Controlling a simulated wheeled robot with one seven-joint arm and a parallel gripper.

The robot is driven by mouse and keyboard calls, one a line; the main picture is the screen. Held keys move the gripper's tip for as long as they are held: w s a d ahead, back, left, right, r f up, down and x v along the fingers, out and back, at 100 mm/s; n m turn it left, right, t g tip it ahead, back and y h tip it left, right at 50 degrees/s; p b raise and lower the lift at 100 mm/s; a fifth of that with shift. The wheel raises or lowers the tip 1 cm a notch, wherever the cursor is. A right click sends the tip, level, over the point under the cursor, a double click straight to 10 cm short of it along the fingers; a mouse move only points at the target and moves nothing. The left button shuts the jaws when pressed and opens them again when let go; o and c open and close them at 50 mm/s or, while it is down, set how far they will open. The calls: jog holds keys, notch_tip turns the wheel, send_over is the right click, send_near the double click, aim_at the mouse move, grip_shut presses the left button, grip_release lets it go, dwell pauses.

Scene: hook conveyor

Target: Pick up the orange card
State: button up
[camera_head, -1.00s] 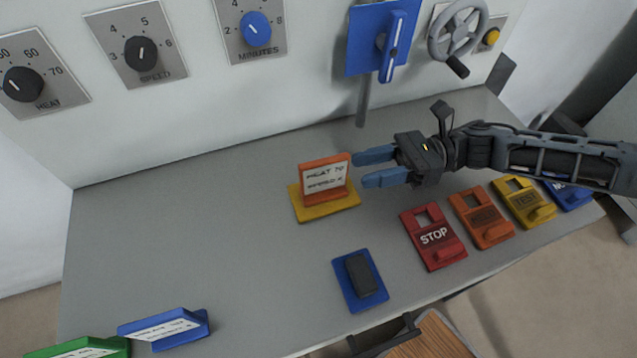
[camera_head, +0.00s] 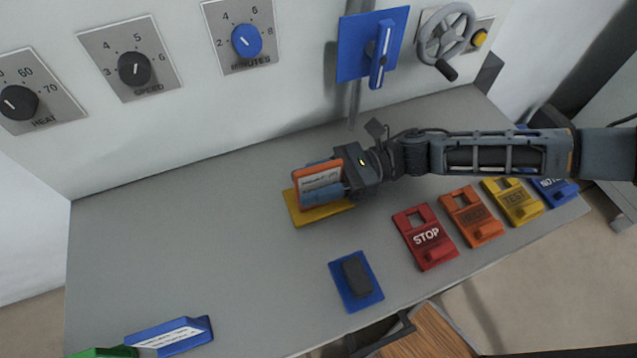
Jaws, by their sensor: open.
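The orange card (camera_head: 318,176) stands upright with a white text label, on a yellow base (camera_head: 318,215) on the grey table. My gripper (camera_head: 322,182) reaches in from the right at the card. One blue finger lies in front of the card's lower face and covers part of its label. The other finger is mostly hidden behind the card. The jaws are open around the card, and I cannot tell whether they touch it.
Red STOP (camera_head: 425,236), orange (camera_head: 472,216) and yellow TEST (camera_head: 513,202) tags lie at the right. A blue plate with a dark block (camera_head: 356,280) lies in front. The table's left middle is clear.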

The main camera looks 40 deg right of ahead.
grip_shut()
dwell(0.4)
